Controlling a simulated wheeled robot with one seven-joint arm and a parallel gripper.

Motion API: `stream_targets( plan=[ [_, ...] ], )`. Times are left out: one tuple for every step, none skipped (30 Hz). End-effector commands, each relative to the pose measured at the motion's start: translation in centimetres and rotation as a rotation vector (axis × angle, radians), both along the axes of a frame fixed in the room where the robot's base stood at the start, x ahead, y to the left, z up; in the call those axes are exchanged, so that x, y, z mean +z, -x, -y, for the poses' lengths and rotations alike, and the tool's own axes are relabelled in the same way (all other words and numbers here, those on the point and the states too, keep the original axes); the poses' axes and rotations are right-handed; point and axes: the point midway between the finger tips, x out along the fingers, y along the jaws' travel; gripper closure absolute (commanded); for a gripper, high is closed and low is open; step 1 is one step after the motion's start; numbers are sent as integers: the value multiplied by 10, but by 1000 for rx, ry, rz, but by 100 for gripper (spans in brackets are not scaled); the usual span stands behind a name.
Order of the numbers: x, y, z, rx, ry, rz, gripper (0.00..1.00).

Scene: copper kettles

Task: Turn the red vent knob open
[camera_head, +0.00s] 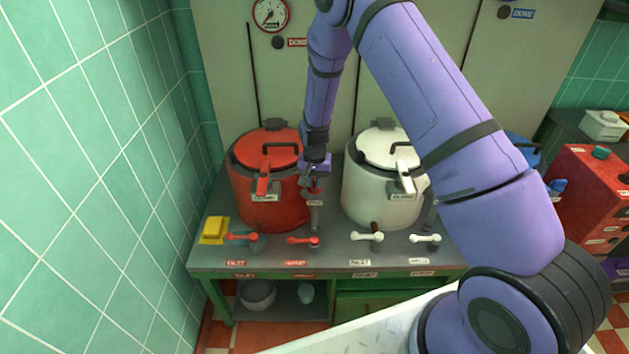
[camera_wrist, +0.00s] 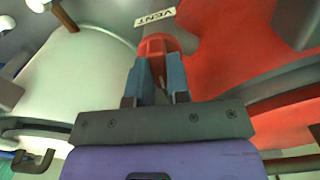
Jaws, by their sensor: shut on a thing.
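The red vent knob (camera_wrist: 158,46) sits between my gripper's two fingers in the wrist view, just below a white label reading VENT (camera_wrist: 155,17). My gripper (camera_wrist: 158,80) is shut on the knob, with one finger on each side of it. In the head view, my gripper (camera_head: 313,180) points down between the red kettle (camera_head: 262,185) and the white kettle (camera_head: 375,195). The knob is mostly hidden by the gripper in the head view. I cannot tell how far the knob is turned.
Red handles (camera_head: 303,240) and white handles (camera_head: 366,237) line the front of the bench (camera_head: 330,262). A tiled wall (camera_head: 90,170) stands on the left. A red cabinet (camera_head: 590,205) is at the right.

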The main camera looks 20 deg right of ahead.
Motion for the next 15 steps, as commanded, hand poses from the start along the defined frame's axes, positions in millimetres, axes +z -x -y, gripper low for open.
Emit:
stream_targets(
  plan=[
    [0, -1, 1, 23, 0, 2, 100],
    [0, -1, 1, 38, 1, 2, 100],
    [0, -1, 1, 55, 0, 2, 100],
    [0, -1, 1, 67, 0, 2, 100],
    [0, -1, 1, 79, 0, 2, 100],
    [0, -1, 0, 92, 0, 2, 100],
    [0, -1, 0, 101, 0, 2, 100],
    [0, -1, 0, 108, 0, 2, 100],
    [0, -1, 0, 117, 0, 2, 100],
    [0, -1, 0, 123, 0, 2, 100],
    [0, -1, 0, 127, 0, 2, 100],
    [0, -1, 0, 132, 0, 2, 100],
    [1, -1, 0, 135, 0, 2, 100],
    [1, -1, 0, 137, 0, 2, 100],
    [1, -1, 0, 139, 0, 2, 100]
  ],
)
